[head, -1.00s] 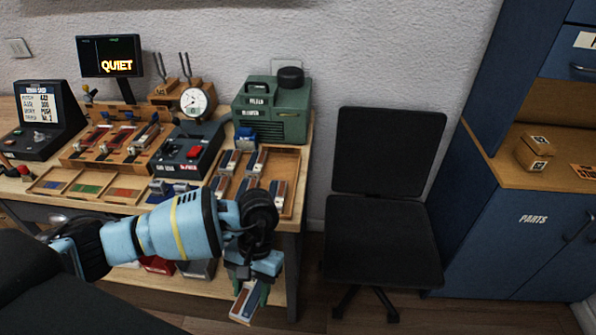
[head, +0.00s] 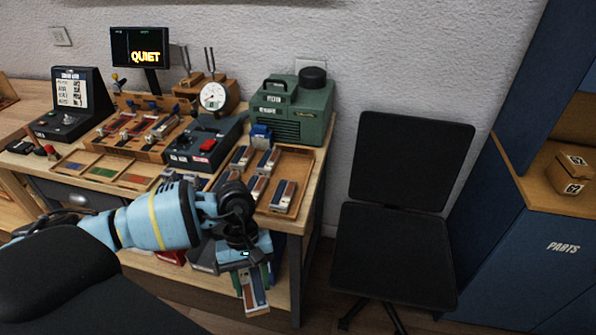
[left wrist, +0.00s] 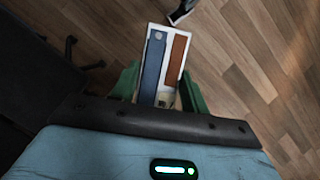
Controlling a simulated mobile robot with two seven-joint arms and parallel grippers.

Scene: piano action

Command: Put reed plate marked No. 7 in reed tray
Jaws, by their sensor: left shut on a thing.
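My left gripper (head: 252,272) is shut on a reed plate (head: 254,293), which has a blue strip and a brown strip on a pale body. The plate hangs in front of the bench, lower than its top and apart from the tray. In the left wrist view the plate (left wrist: 165,62) sits between the green fingers (left wrist: 160,88); no number is readable on it. The wooden reed tray (head: 309,168) lies at the right end of the bench, above the gripper in the picture. It holds several similar plates, with bare wood at its upper right. My right gripper is not in view.
A green machine (head: 293,110) stands behind the tray. A dark box with a red switch (head: 208,145) is left of it. A black chair (head: 393,250) stands right of the bench, and a blue cabinet (head: 530,240) is farther right.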

